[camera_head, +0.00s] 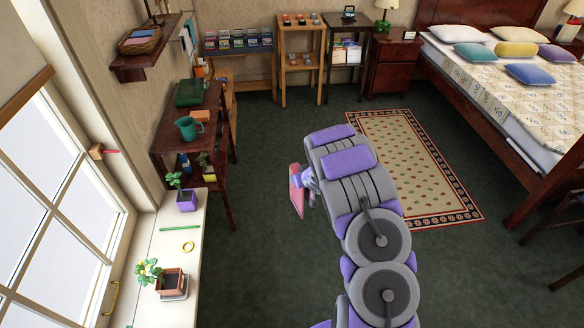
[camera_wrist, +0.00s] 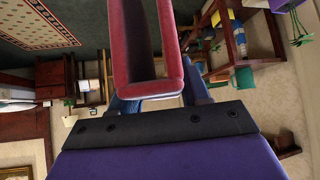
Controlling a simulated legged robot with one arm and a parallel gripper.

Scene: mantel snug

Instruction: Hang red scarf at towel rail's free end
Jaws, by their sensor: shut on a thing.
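The red scarf (camera_head: 297,190) hangs from my gripper (camera_head: 309,180) in mid-air over the dark green floor, left of my arm. In the wrist view the scarf (camera_wrist: 120,45) is a folded red loop with an open middle. My gripper (camera_wrist: 158,92) is shut on its near end; the blue fingers are partly hidden by the cloth. I cannot make out a towel rail in either view.
A white windowsill (camera_head: 215,240) with potted plants runs along the left. A dark wooden shelf unit (camera_head: 225,150) with a teal jug (camera_head: 188,128) stands beyond it. A patterned rug (camera_head: 410,165) and a bed (camera_head: 500,90) lie right. Open floor surrounds my arm.

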